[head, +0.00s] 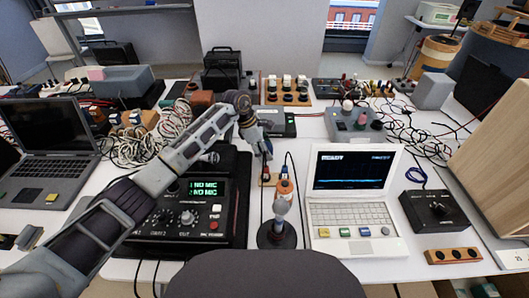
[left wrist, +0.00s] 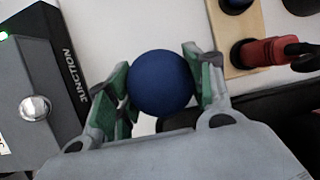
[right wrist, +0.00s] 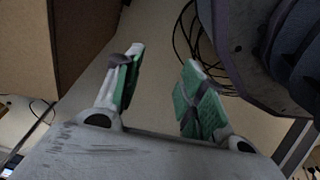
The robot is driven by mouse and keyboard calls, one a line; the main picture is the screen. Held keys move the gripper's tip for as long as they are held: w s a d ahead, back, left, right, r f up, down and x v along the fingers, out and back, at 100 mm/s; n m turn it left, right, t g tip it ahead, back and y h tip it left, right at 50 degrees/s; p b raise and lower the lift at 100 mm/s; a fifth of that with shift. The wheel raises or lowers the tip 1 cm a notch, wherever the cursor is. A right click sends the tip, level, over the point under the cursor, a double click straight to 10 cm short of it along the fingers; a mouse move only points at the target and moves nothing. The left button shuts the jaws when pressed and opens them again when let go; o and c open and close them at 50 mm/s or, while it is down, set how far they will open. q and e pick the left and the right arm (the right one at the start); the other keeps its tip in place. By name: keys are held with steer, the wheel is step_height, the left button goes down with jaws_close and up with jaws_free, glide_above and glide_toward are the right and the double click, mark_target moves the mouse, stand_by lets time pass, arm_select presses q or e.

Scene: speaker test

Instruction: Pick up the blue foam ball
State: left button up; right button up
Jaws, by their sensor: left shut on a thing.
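The blue foam ball (left wrist: 161,83) is dark blue and round. In the left wrist view it sits between the green-padded fingers of my left gripper (left wrist: 158,72), which are shut on it. In the head view my left gripper (head: 264,152) points down just behind the black-based microphone. I cannot make out the ball there, nor tell whether it touches the table. My right gripper (right wrist: 163,62) shows only in the right wrist view. Its fingers are apart with nothing between them.
A black mixer (head: 188,214) stands left of my left gripper, and a white laptop (head: 350,205) stands to its right. A microphone on a round base (head: 277,236) is in front. Cables (head: 135,145) lie behind left. A wooden box (head: 497,150) stands at the right edge.

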arm_select(q)
step_height(320, 180, up, 7)
steer(key=shift+r, duration=0.7)
arm_select(e)
steer(key=shift+s+d+f, duration=0.5)
steer(key=shift+s+f, duration=0.1)
steer(key=shift+f, duration=0.15)
arm_select(q)
steer(key=shift+p, duration=0.3)
arm_select(e)
steer(key=shift+s, duration=0.15)
